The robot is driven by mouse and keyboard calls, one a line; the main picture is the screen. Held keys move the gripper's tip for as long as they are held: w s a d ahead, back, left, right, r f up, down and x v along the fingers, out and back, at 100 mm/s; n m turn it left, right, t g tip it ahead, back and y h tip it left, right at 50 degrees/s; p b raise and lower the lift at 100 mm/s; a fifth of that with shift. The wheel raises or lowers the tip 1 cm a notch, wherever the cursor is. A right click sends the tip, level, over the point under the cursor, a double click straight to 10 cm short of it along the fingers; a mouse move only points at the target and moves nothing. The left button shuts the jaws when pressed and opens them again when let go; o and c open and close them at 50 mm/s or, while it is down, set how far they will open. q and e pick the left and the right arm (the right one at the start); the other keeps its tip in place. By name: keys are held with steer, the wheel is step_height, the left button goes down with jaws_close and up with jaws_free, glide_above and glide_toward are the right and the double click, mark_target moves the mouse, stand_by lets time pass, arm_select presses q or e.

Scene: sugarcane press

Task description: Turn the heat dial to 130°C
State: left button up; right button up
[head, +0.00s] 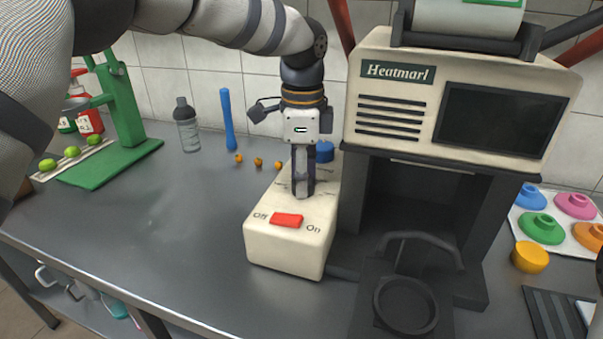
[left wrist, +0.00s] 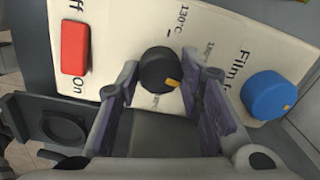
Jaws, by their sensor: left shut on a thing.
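The cream control box (head: 285,245) stands on the counter left of the Heatmarl machine (head: 455,95). In the left wrist view, the black heat dial (left wrist: 158,68) has an orange pointer mark facing lower right. A printed 130°C label (left wrist: 183,18) lies above it; other print around the dial is partly covered. My left gripper (head: 303,190) points down over the box, its fingers on either side of the dial and shut on it. The gripper hides the dial in the head view.
A blue dial (left wrist: 268,95) by film lettering sits right of the black one in the wrist view. A red Off/On switch (head: 287,220) is at the box's front. A blue stick (head: 227,118) and bottle (head: 187,125) stand behind.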

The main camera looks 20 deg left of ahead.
arm_select(q)
steer(key=n, duration=0.4)
steer(key=shift+n, duration=0.3)
steer(key=n, duration=1)
steer(key=shift+f+n, duration=0.1)
steer(key=shift+n, duration=0.3)
steer(key=shift+n+g, duration=0.3)
steer(key=shift+n, duration=2.2)
arm_select(e)
steer(key=shift+w+r, duration=0.2)
steer(key=shift+r, duration=0.05)
arm_select(q)
steer(key=shift+d, duration=0.1)
steer(key=o, duration=1.2)
steer(key=shift+c, duration=0.2)
